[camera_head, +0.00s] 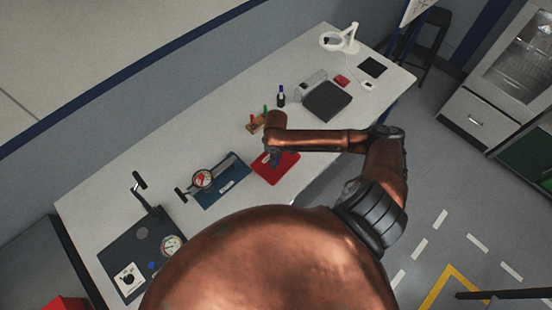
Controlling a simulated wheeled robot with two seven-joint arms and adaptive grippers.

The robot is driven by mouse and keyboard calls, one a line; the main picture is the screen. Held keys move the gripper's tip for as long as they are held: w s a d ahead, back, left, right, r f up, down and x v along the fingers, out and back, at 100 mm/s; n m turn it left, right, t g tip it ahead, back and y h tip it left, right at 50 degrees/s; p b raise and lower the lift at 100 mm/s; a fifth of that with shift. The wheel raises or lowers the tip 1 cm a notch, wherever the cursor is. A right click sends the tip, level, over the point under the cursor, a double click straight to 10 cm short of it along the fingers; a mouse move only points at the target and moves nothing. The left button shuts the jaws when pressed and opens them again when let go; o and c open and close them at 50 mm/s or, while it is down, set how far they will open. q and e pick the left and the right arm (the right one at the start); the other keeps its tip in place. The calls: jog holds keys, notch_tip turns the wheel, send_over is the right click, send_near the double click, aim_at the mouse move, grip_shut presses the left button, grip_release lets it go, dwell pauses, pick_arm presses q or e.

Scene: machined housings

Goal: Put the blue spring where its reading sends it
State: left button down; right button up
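One copper arm of mine comes in from the right, its wrist over the middle of the bench. I take it as my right arm. Its gripper (276,157) points down above a red tray (284,170); it is small and mostly hidden under the wrist, so I cannot tell whether it is open or holds anything. A small blue thing (151,265) lies on the black gauge station (143,238) at the lower left; I cannot tell whether it is the blue spring. The station has a round dial (171,245) and a lever. My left gripper is not in view.
A blue base (227,186) with a dial and lever stands left of the red tray. A grey scale-like box (326,101) and white lamp (341,40) sit farther right on the white bench (200,120).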

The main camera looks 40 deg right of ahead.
jog(key=shift+r, duration=0.1)
notch_tip(320, 180, up, 12)
jog(key=shift+r, duration=0.1)
dwell(0.6)
dwell(1.5)
